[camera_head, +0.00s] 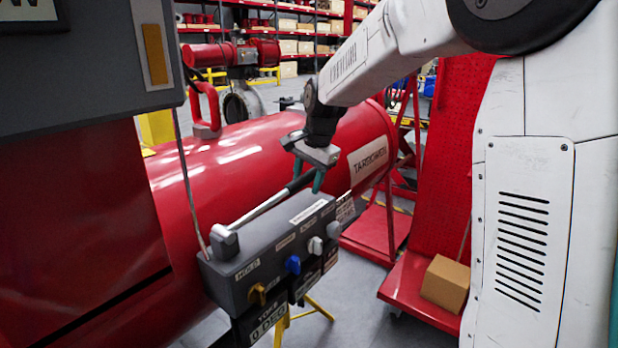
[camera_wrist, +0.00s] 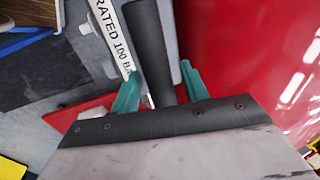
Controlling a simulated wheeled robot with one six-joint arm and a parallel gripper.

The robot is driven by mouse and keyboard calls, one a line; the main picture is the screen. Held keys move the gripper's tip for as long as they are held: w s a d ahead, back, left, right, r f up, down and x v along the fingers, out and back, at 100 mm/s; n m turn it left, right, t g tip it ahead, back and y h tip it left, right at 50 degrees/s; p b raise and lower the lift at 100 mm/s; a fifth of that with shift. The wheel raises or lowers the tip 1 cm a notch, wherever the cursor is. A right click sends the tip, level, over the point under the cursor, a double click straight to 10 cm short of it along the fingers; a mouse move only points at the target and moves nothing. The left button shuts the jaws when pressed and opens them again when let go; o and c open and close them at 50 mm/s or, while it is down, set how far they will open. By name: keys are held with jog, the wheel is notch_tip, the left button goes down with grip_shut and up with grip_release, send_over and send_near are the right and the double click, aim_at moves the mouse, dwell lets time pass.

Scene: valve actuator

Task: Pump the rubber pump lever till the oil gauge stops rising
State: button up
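The pump lever (camera_head: 262,205) is a silver rod with a black rubber grip, rising to the right from a pivot on the left end of a grey control box (camera_head: 233,276). My gripper (camera_head: 306,178) is at the grip end of the lever. In the wrist view, the black grip (camera_wrist: 155,50) lies between the teal fingers of my gripper (camera_wrist: 160,72). The fingers are apart, with a gap at the right one; contact at the left one is unclear. A pale-framed vertical strip filled yellow (camera_head: 155,53), apparently the oil gauge, is on the grey cabinet at upper left.
The control box carries an orange knob (camera_head: 257,294), a blue knob (camera_head: 292,264) and pale knobs. A large red cylinder (camera_head: 240,165) lies close behind the lever. A red cart with a cardboard box (camera_head: 446,283) stands at right.

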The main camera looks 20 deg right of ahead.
jog(key=shift+r, duration=0.15)
jog(key=v, duration=0.7)
jog(key=shift+r, duration=0.25)
jog(key=shift+d, duration=0.1)
jog(key=v, duration=0.4)
jog(key=shift+a+r, duration=0.25)
jog(key=shift+r, duration=0.05)
grip_shut()
jog(key=s+a+v, duration=0.1)
jog(key=v, duration=0.5)
jog(key=shift+h, duration=0.3)
jog(key=x, duration=1.4)
jog(key=shift+w+d, duration=0.1)
jog(key=shift+w, duration=0.05)
